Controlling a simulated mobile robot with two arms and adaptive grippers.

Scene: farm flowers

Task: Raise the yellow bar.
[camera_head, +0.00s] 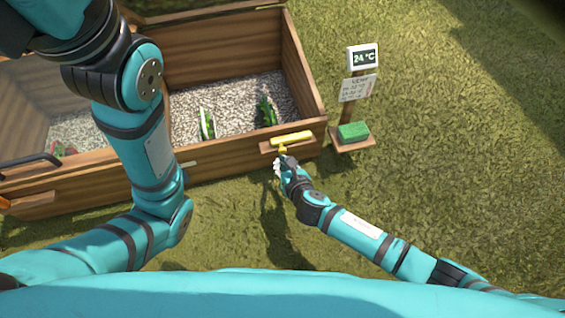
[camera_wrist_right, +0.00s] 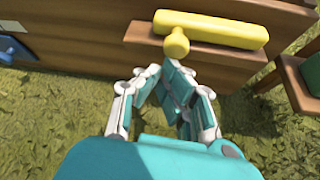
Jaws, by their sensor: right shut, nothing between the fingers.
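The yellow bar (camera_head: 292,138) lies along a small wooden ledge (camera_head: 268,147) on the front of the wooden planter box. In the right wrist view the bar (camera_wrist_right: 215,30) has a round yellow knob (camera_wrist_right: 176,44) on its near side, towards my gripper. My right gripper (camera_head: 280,163) is just in front of and below the bar.
The planter box (camera_head: 240,160) holds gravel (camera_head: 235,100) and green plants (camera_head: 265,108). To its right stands a post with a 24 °C display (camera_head: 364,57), a sign (camera_head: 358,88) and a green block (camera_head: 353,131) on a small shelf. Open grass (camera_head: 450,150) lies to the right.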

